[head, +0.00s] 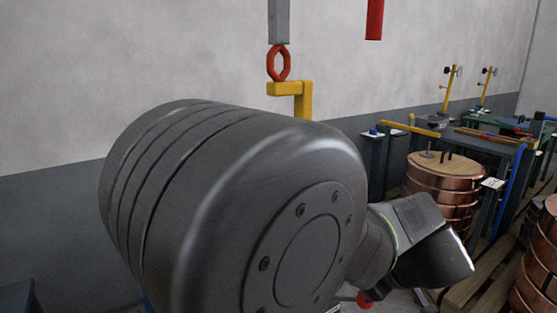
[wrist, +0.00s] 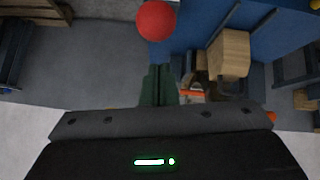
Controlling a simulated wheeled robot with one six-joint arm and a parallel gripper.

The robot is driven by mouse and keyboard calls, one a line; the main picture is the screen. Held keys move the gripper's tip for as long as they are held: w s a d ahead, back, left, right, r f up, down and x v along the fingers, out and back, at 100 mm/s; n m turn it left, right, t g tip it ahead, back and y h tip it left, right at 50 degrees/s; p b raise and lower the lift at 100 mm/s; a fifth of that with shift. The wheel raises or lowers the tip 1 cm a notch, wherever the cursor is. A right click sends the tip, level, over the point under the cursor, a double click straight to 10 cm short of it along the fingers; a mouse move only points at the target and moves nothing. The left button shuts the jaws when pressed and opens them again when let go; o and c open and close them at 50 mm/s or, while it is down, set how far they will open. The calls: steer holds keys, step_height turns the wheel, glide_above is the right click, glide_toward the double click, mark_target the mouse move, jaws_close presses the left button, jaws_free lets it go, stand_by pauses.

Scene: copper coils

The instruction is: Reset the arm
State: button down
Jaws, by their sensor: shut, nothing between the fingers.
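My arm fills the middle of the head view, with a large dark joint close to the camera. Its dark wrist end (head: 432,262) points right and down, and I cannot make out the fingers there. In the wrist view my gripper (wrist: 158,70) shows as two dark green fingers side by side, shut with nothing between them. A red ball (wrist: 155,20) appears just beyond the fingertips. A red round thing also shows below the wrist in the head view (head: 365,300); I cannot tell if it is the same one.
At right, a copper coil (head: 440,197) with a wooden top stands beside a workbench (head: 500,140) with yellow posts. A pallet (head: 480,290) and another coil (head: 540,260) are nearby. A yellow hook (head: 305,98) hangs from a red ring (head: 279,63) near the wall. The wrist view shows a wooden block (wrist: 229,53).

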steer(key=shift+w+p, duration=0.25)
steer(key=shift+p, duration=0.2)
steer(key=shift+f, duration=0.15)
steer(key=shift+s+b, duration=0.1)
steer(key=shift+b, duration=0.7)
